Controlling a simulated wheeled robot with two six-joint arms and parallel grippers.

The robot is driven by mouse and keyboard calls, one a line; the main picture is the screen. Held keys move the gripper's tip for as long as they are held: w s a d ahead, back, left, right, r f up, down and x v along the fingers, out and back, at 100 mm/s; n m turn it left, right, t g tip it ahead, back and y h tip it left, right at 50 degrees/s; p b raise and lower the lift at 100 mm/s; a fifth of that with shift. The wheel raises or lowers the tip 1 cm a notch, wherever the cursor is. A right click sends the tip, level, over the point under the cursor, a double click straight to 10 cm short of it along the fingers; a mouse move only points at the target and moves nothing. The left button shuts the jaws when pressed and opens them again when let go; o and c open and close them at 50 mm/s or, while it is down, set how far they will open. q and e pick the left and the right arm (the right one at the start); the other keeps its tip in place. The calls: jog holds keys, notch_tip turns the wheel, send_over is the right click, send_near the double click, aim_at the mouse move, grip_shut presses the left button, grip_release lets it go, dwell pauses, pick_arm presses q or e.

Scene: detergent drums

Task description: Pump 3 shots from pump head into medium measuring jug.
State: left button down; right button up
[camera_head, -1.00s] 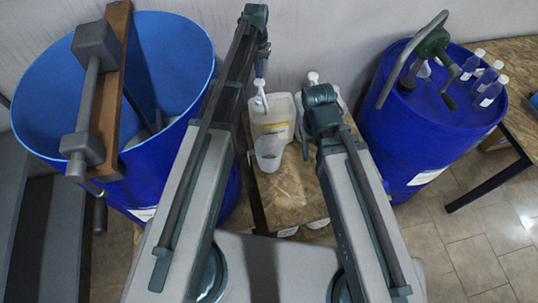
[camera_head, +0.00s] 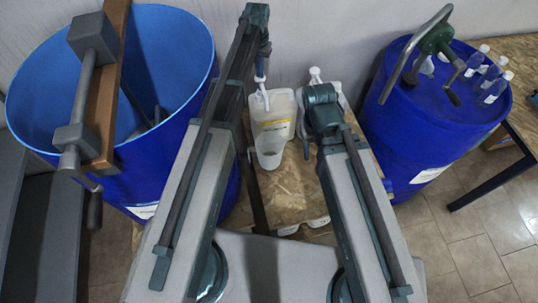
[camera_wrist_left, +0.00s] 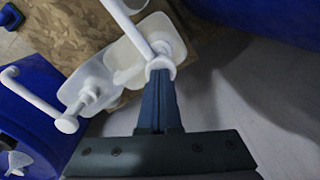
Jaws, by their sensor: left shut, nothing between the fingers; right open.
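A pale bottle (camera_head: 274,116) with a yellow label carries a white pump head (camera_head: 260,80). My left gripper (camera_head: 261,70) is shut and empty, pointing down at the top of this pump head. In the left wrist view the shut fingertips (camera_wrist_left: 160,72) are at the white pump head (camera_wrist_left: 158,62), seemingly touching it. The pump's spout reaches toward a translucent measuring jug (camera_head: 268,156) standing in front of the bottle. Whether liquid is in the jug cannot be told. My right gripper (camera_head: 306,148) is mostly hidden behind its own arm, beside the jug, and open.
A second pump bottle (camera_wrist_left: 85,85) stands beside the first, partly behind my right arm. The wooden table (camera_head: 283,205) is narrow. An open blue drum (camera_head: 175,60) with a wooden beam is left; a closed blue drum (camera_head: 395,120) with crank pump and small bottles (camera_head: 490,80) is right.

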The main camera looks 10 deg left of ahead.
pick_arm(q)
jog(key=shift+f+b, duration=1.9)
jog(key=shift+f, duration=0.2)
jog(key=shift+r+p, duration=3.15)
jog(key=shift+p, duration=0.05)
jog(key=shift+f+b, duration=2.95)
jog(key=shift+b, duration=0.05)
notch_tip(320, 180, up, 6)
jog(key=p, duration=0.6)
